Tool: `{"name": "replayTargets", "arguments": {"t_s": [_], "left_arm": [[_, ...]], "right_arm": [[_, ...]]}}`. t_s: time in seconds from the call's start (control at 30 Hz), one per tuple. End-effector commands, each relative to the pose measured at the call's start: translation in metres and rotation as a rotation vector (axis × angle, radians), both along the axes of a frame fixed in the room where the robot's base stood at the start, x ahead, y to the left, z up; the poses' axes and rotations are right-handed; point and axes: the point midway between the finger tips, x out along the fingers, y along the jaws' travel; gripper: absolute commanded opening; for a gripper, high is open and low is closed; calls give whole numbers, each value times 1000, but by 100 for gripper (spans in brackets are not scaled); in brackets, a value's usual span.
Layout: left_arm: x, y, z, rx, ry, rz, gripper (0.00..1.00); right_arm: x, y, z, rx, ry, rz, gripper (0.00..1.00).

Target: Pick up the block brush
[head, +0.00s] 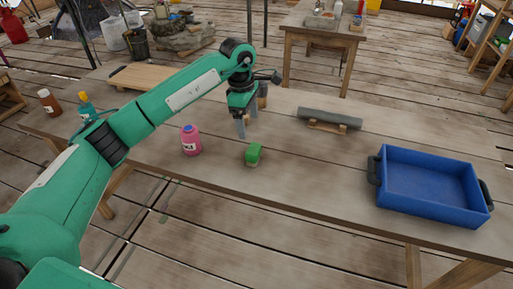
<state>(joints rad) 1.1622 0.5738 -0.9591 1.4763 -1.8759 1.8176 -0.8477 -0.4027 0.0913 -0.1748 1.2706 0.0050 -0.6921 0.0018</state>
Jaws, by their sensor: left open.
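A small green block with a paler lower part (254,154), which looks like the block brush, stands on the wooden table (310,180) near its front edge. My left gripper (246,123) points down over the table, open and empty. In the picture it is just above and slightly left of the green block, apart from it. My right gripper does not show.
A pink bottle (190,141) stands left of the block. A grey roll on a wooden rest (329,119) and a blue tray (430,185) are to the right. A brownish object (263,94) is partly hidden behind the gripper. Table between block and tray is clear.

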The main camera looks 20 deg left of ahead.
Motion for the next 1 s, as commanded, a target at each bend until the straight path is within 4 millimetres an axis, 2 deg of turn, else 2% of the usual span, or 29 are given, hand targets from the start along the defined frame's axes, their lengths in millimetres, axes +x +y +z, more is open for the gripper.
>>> {"name": "replayTargets", "arguments": {"t_s": [0.1,0.3,0.57,0.8,1.0], "left_arm": [[-2,-4,-25,-2,7,-2,80],[-2,-9,-61,-4,5,-1,80],[-2,-12,-79,-5,3,-1,80],[-4,-18,-106,-6,5,0,80],[-3,-20,-125,-5,2,0,80]], "right_arm": [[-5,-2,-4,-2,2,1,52],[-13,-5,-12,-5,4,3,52],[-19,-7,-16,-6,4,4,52],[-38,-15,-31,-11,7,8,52],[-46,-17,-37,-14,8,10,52]]}}
